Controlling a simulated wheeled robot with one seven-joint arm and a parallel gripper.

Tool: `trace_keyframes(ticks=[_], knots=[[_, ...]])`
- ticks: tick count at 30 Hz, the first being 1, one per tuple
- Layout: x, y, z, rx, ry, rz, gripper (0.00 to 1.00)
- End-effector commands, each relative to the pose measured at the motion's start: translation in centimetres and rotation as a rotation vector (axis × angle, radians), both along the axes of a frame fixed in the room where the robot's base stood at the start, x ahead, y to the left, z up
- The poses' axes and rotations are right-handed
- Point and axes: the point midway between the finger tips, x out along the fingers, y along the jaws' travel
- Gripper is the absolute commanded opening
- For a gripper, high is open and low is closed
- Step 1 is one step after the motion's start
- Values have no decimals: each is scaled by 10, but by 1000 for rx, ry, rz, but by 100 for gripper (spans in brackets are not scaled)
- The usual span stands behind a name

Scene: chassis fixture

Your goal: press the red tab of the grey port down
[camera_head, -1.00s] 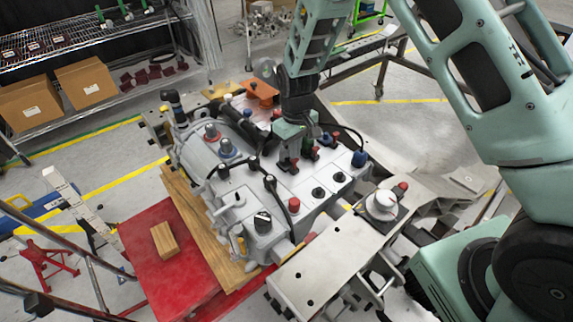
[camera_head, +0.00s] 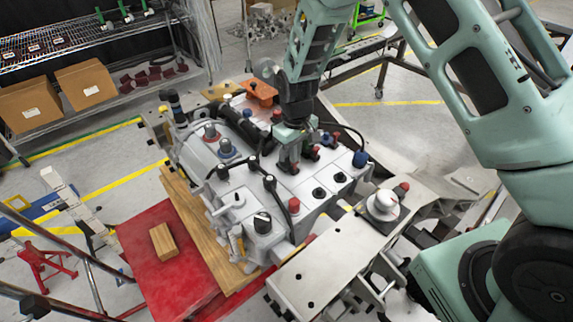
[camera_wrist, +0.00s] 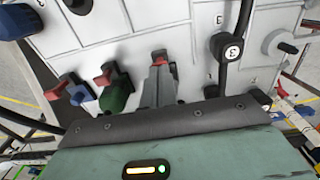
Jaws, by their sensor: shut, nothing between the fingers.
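My gripper (camera_head: 289,168) is shut and empty, pointing down at the top of the white chassis housing (camera_head: 232,196). In the wrist view its closed fingers (camera_wrist: 158,76) reach up the middle of the picture. The red tab (camera_wrist: 158,58) shows right at the fingertips. The grey port under it is mostly hidden by the fingers, so I cannot tell whether they touch the tab or how far down it sits. A green port (camera_wrist: 117,96) with a red tab stands just left of the fingers, apart from them.
A blue port (camera_wrist: 84,97) and another red-tabbed port (camera_wrist: 52,90) stand farther left in the wrist view. A black cable (camera_wrist: 228,62) arches up to the right. A blue cap (camera_head: 360,158) and a red cap (camera_head: 293,205) stand up from the housing.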

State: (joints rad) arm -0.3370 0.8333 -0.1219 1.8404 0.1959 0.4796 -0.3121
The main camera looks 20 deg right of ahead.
Motion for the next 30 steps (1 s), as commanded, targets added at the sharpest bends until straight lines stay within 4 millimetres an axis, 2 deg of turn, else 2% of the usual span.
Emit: trace_keyframes(ticks=[21,30], knots=[[0,0,65,0,0,0,0],[0,0,70,0,0,0,0]])
